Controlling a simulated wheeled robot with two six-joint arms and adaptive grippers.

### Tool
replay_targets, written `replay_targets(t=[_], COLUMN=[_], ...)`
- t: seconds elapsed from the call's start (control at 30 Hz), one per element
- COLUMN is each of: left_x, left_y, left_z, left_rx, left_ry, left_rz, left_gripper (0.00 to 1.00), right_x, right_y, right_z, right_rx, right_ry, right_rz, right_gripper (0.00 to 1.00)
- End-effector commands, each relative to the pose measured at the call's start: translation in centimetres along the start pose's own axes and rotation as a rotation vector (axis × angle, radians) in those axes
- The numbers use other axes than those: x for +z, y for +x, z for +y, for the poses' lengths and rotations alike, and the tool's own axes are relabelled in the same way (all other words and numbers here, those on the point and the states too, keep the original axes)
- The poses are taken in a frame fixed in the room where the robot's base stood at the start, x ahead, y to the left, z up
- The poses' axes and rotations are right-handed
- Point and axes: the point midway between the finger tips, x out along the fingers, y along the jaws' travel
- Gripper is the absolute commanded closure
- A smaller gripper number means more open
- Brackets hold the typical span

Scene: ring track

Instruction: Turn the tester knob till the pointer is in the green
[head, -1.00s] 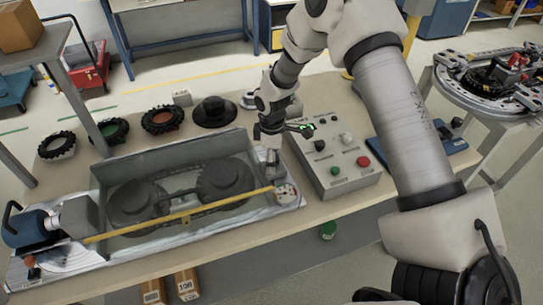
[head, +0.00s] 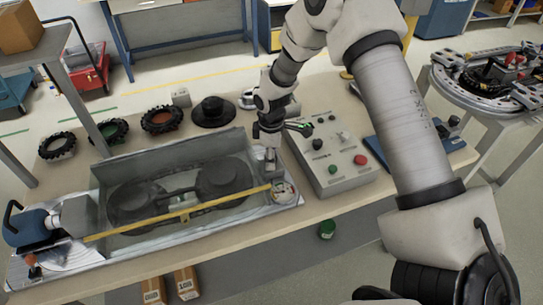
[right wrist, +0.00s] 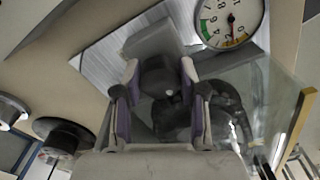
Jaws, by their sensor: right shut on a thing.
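My right gripper (right wrist: 162,82) is shut on the dark round tester knob (right wrist: 158,72), with a purple-padded finger on either side. In the head view my right gripper (head: 270,150) is over the right end of the grey tester box (head: 170,160), and its fingers hide most of the knob. The round white gauge (right wrist: 230,20) has a green band on its left side and an orange band at the bottom. Its pointer appears to point down toward the orange, outside the green; the small view leaves this uncertain. The gauge also shows in the head view (head: 284,191). My left gripper is not seen.
A control box (head: 330,155) with red and green buttons stands just right of the gripper. Several tyre-like rings, including an orange-centred one (head: 162,119), lie behind the tester. A yellow bar (head: 180,213) runs along the tester's front.

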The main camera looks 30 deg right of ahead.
Motion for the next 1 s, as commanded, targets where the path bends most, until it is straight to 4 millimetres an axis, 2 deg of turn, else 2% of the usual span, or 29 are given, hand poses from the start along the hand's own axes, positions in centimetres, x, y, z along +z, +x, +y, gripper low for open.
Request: replay_targets(t=[0.57,1.0], left_x=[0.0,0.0], left_y=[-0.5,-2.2], left_z=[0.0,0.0], left_rx=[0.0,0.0], left_ry=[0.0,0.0], left_rz=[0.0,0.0], left_gripper=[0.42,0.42], right_x=[0.1,0.2], right_y=[0.3,0.1], right_z=[-0.3,-0.3], right_rx=[-0.008,-0.008], right_ry=[0.085,0.434], right_rz=[-0.006,-0.008], right_gripper=[0.94,0.94])
